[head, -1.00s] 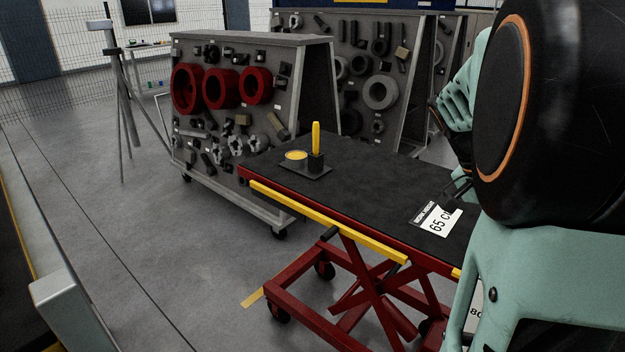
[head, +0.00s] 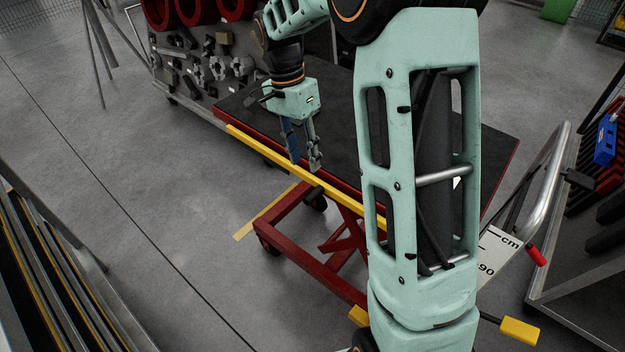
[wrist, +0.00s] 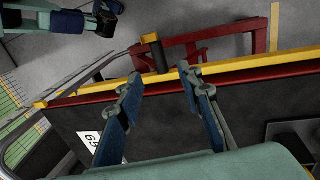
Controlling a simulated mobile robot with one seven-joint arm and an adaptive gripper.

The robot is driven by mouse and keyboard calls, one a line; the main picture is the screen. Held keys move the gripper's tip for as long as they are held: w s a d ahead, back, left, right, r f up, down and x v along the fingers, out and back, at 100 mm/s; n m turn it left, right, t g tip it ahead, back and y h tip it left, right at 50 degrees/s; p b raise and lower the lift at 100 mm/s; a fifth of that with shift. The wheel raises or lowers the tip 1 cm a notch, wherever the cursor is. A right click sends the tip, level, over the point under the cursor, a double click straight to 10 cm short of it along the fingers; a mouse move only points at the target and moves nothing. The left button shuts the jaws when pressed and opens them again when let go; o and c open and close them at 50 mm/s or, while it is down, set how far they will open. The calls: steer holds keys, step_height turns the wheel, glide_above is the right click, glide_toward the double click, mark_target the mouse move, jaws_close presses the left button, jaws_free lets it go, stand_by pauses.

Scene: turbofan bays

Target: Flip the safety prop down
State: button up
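A long yellow bar (head: 258,147), which looks like the safety prop, lies along the near side of the red lift table (head: 330,248). It crosses the wrist view as a yellow strip (wrist: 250,63) beside the red table edge. A black cylinder with a yellow end (wrist: 157,55) shows by the strip, beyond and between my fingertips. My gripper (head: 304,166) is open and empty, fingers pointing down near the bar. In the wrist view the two fingers (wrist: 160,78) stand apart. I cannot tell whether they touch the bar. My arm hides the bar's right part.
The dark tabletop (head: 335,115) lies behind my gripper. A label reading 65 (wrist: 90,145) is on it, and a dark tray (wrist: 300,130) shows at the right. A parts rack (head: 215,62) stands behind. A metal handle (head: 545,195) rises at right.

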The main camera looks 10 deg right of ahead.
mark_target(312, 193)
steer(key=f, duration=0.3)
steer(key=s+d+f, duration=0.1)
steer(key=f, duration=0.6)
steer(key=shift+s+d, duration=0.15)
steer(key=shift+s, duration=0.25)
steer(key=shift+c, duration=0.7)
jaws_close()
